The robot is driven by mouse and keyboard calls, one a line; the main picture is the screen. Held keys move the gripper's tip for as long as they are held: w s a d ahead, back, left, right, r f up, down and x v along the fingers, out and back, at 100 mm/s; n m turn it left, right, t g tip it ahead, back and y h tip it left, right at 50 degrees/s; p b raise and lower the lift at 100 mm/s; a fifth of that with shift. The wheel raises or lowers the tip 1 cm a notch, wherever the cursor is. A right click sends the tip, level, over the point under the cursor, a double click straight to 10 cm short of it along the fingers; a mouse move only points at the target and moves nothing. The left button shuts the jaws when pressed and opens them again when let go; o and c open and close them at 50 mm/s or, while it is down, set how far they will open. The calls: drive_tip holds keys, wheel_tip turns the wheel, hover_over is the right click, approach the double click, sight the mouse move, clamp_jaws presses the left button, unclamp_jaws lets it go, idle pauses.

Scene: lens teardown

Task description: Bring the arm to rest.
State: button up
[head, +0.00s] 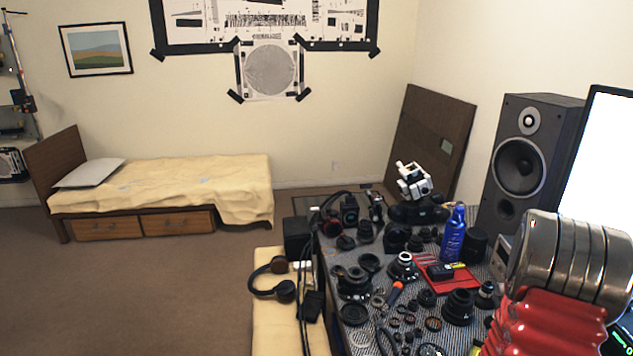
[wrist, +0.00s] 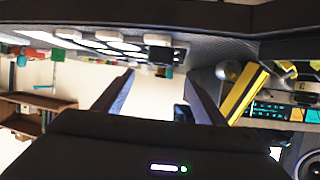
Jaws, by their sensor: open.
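My gripper (wrist: 160,77) shows in the wrist view, with two dark fingers spread wide apart. I cannot make out the gripper in the head view.
In the head view, a striped work table (head: 467,338) is crowded with lens parts, a blue bottle (head: 453,236) and a red tray (head: 463,283). A speaker (head: 522,160) stands behind. Headphones (head: 283,291) lie left of the table. Carpet (head: 150,290) on the left is clear.

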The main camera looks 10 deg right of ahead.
drive_tip(key=w+a+f+n+t+y, duration=0.2)
drive_tip(key=w+a+f+t+y, duration=0.2)
drive_tip(key=w+a+f+y, duration=0.35)
drive_tip(key=w+a+r+n+t+y, duration=0.35)
drive_tip(key=w+a+n, duration=0.25)
drive_tip(key=w+a, duration=0.5)
drive_tip(key=s+a+r+n+t+y, duration=0.1)
drive_tip(key=a+r+n, duration=0.5)
drive_tip(key=a+r, duration=0.6)
drive_tip(key=s+a+r+n+t+y, duration=0.1)
drive_tip(key=s+a+r+n, duration=0.2)
drive_tip(key=a+r+n, duration=0.4)
drive_tip(key=a+r, duration=0.6)
drive_tip(key=r, duration=0.4)
drive_tip(key=shift+s+r, duration=0.25)
drive_tip(key=shift+r, duration=0.15)
